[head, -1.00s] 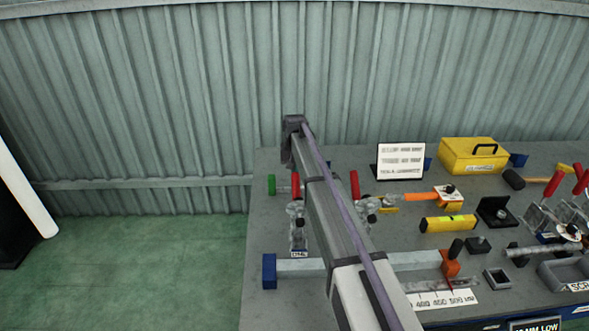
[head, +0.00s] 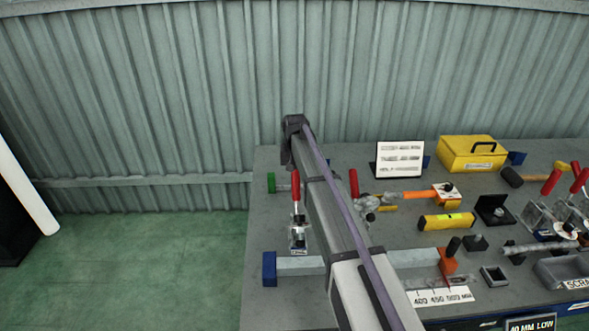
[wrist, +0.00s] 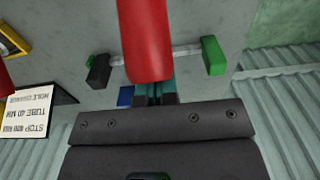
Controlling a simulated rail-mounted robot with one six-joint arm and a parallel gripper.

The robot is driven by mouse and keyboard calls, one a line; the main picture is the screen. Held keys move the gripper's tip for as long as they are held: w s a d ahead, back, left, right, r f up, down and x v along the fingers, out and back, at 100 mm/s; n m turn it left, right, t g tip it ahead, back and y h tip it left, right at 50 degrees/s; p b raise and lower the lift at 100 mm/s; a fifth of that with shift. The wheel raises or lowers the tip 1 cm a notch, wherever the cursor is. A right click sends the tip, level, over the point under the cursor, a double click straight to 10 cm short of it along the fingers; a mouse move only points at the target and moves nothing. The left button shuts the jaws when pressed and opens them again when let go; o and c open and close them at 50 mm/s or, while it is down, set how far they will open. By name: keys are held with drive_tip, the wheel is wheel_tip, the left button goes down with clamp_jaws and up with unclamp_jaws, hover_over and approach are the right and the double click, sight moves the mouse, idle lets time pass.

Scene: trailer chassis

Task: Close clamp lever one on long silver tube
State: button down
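The long silver tube (head: 302,265) lies across the front of the bench, its middle hidden behind my arm. A clamp with a red lever (head: 296,191) stands behind its left part, the lever upright. A second red lever (head: 354,184) stands just right of my arm. In the wrist view a large red lever handle (wrist: 145,35) hangs over my fingertips and partly hides them. My gripper (wrist: 156,92) shows two teal fingers close together, seemingly shut. I cannot tell whether they touch the handle. In the head view my arm hides the gripper.
A blue block (head: 269,268) sits at the tube's left end and an orange piece (head: 447,262) near its right. A green-ended rod (head: 272,183) lies behind the left clamp. A sign (head: 400,159), yellow toolbox (head: 473,154) and several tools crowd the right.

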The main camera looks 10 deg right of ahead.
sight(296, 171)
drive_tip(key=shift+s+r+p, duration=0.55)
drive_tip(key=shift+r, duration=0.15)
drive_tip(key=shift+s+a+r+p, duration=0.15)
drive_tip(key=shift+s+r+p, duration=0.35)
drive_tip(key=shift+s, duration=0.25)
drive_tip(key=shift+s+a+r+p, duration=0.1)
drive_tip(key=shift+s+r+p, duration=0.4)
drive_tip(key=shift+s, duration=0.3)
drive_tip(key=shift+s+a+r+p, duration=0.1)
drive_tip(key=shift+s+r+p, duration=0.2)
drive_tip(key=shift+s, duration=0.55)
drive_tip(key=shift+s+a+r+p, duration=0.1)
drive_tip(key=shift+s+r+p, duration=0.2)
drive_tip(key=shift+s, duration=0.6)
